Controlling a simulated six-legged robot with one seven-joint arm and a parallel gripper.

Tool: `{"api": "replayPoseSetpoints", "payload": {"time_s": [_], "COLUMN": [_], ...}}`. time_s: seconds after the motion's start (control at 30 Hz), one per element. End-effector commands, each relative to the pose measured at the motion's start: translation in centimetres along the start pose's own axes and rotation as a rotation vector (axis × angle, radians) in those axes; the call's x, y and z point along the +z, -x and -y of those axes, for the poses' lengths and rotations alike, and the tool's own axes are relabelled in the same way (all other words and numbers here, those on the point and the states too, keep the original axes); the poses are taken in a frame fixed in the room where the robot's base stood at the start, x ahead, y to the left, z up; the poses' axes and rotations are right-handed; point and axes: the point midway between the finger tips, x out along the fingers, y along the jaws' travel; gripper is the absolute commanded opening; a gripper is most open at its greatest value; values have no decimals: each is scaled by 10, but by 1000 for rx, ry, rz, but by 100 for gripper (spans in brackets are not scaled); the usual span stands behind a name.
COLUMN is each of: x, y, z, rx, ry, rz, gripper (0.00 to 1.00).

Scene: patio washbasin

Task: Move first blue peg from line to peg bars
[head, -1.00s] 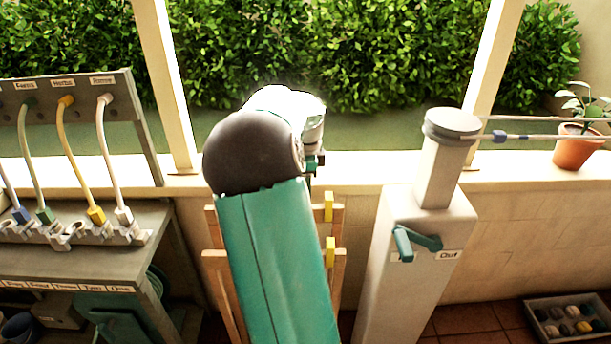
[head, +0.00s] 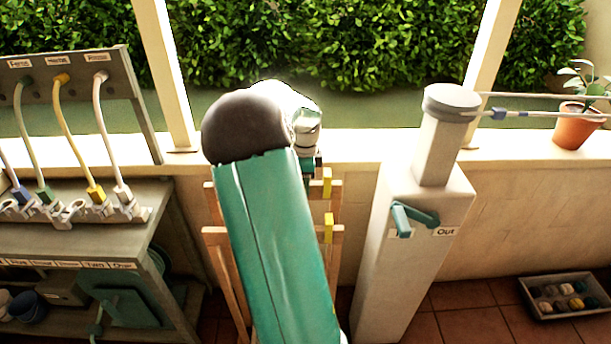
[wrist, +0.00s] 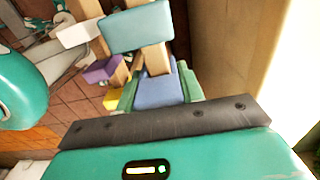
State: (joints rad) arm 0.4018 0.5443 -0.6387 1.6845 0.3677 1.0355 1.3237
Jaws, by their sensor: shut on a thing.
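My gripper (wrist: 160,84) is shut on a blue peg (wrist: 158,96), with its green fingers on either side in the wrist view. The peg is at a wooden bar of the peg rack; I cannot tell whether it is clipped on. The rack's wooden bars (head: 214,236) show beside my arm in the head view, with yellow pegs (head: 328,228) on the right. A pale teal block (wrist: 136,27), a white peg (wrist: 80,33), a purple peg (wrist: 103,69) and a yellow peg (wrist: 116,100) show nearby. Another blue peg (head: 498,114) hangs on the line (head: 545,112).
A pale post (head: 415,250) with a teal crank (head: 412,218) stands right of the rack. A shelf bench (head: 150,235) with hoses stands left. A potted plant (head: 575,128) sits on the sill. A tray (head: 545,310) lies on the floor at right.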

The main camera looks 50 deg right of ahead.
Motion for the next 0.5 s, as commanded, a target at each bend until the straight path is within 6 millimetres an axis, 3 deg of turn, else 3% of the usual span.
{"api": "replayPoseSetpoints", "payload": {"time_s": [0.37,0.4,0.5], "x": [0,0,0], "y": [-4,-4,-4], "z": [0,0,0], "rx": [0,0,0], "ry": [0,0,0], "rz": [0,0,0], "gripper": [16,42,61]}}
